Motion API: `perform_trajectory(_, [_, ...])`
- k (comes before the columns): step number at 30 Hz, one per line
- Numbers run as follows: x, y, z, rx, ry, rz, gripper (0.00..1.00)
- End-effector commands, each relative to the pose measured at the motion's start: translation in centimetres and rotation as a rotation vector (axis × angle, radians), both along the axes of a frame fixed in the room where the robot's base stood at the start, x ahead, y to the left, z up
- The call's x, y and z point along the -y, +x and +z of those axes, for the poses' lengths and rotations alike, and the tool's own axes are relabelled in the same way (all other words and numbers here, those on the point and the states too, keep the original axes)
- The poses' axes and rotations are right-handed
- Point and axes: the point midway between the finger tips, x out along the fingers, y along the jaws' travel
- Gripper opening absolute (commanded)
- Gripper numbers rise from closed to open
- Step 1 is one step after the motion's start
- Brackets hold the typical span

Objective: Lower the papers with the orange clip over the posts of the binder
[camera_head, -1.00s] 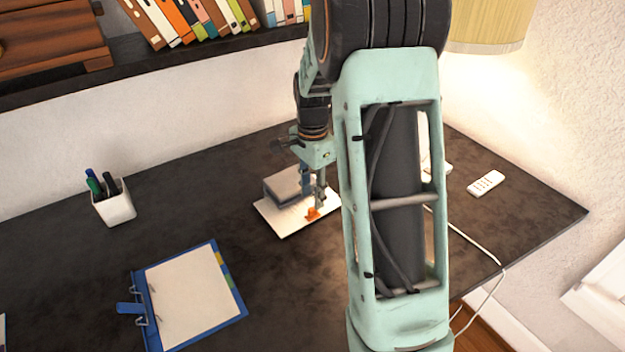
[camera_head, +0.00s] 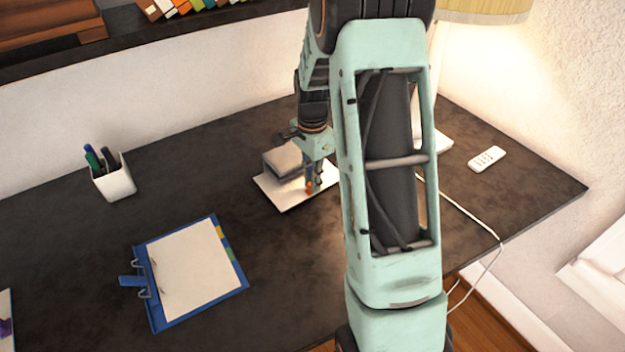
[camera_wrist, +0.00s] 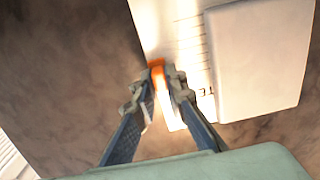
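The papers (camera_head: 281,202) lie on the table with an orange clip (camera_head: 309,187) at their near right edge. The wrist view shows the printed papers (camera_wrist: 187,38) and the orange clip (camera_wrist: 156,64) closely. My gripper (camera_wrist: 158,76) points down at the clip, one fingertip at each side of it. The fingertips are close together, and I cannot tell whether they press on the clip. My gripper (camera_head: 314,184) partly hides the clip in the head view. The blue binder (camera_head: 241,287) lies open at the front left, with white sheets on it and metal posts (camera_head: 143,266) at its left side.
A grey block-like object (camera_head: 284,160) sits on the back of the papers. A white pen cup (camera_head: 115,180) stands at the left. A white remote (camera_head: 487,158) and a cable (camera_head: 470,212) lie at the right. The table between the papers and binder is clear.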

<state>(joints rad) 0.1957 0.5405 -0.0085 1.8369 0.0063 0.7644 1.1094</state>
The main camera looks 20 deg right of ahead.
Motion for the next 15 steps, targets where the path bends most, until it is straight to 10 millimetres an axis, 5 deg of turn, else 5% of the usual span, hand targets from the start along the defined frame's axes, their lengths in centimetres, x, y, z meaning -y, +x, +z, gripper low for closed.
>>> perform_trajectory(15, [0.4, -1.2, 0.0, 0.001, -0.001, 0.0, 0.0])
